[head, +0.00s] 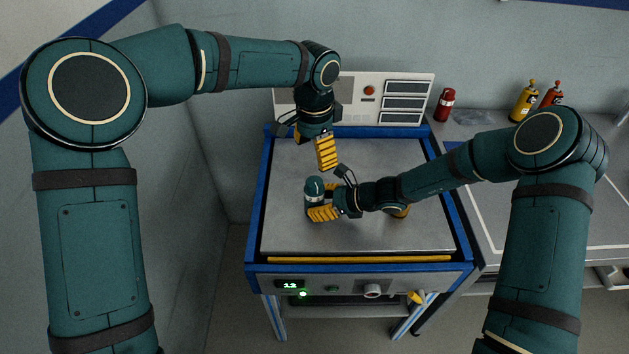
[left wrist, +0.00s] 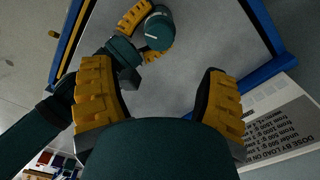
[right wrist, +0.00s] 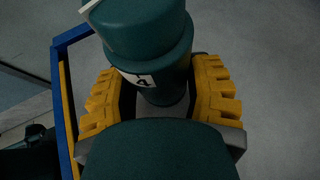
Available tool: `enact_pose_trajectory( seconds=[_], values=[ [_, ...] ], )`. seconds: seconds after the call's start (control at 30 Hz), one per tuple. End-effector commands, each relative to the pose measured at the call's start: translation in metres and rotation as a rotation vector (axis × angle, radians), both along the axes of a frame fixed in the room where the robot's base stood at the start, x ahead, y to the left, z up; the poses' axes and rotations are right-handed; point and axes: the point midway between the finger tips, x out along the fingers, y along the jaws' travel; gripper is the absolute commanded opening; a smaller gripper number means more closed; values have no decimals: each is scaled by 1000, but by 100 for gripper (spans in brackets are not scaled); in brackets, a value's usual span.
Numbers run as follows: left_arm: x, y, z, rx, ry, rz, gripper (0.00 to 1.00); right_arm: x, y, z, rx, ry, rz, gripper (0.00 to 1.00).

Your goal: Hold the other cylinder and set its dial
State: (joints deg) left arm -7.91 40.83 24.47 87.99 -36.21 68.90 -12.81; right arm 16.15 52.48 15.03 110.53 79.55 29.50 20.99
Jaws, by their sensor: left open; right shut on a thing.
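A dark green cylinder (head: 314,191) stands upright on the grey bench plate, with a dial on top. In the right wrist view the cylinder (right wrist: 148,45) has a white label reading 4 and a white pointer on its dial. My right gripper (head: 322,213) is shut on its lower body, one yellow finger on each side (right wrist: 155,95). My left gripper (head: 326,152) is open and empty, above and behind the cylinder. In the left wrist view the dial (left wrist: 158,28) with its white line lies beyond the open fingers (left wrist: 158,98), apart from them.
The plate (head: 385,160) has a blue frame (head: 264,190). A white panel (head: 350,95) stands behind it. A small orange thing (head: 400,212) is mostly hidden under my right arm.

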Motion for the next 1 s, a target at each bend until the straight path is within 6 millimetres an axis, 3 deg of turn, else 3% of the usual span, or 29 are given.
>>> enact_pose_trajectory(
  seconds=[0.3,0.5,0.97,1.0],
  values=[
    [-1,0,-63,0,6,1,75,-1,0,-1,-2,2,0,34],
    [-1,0,-89,-1,4,2,75,-1,0,-1,-2,2,0,34],
    [0,0,-100,-1,2,3,75,-1,0,-1,-2,2,0,34],
    [0,0,-100,-1,2,3,65,-1,0,-1,-2,2,0,34]
  ],
)
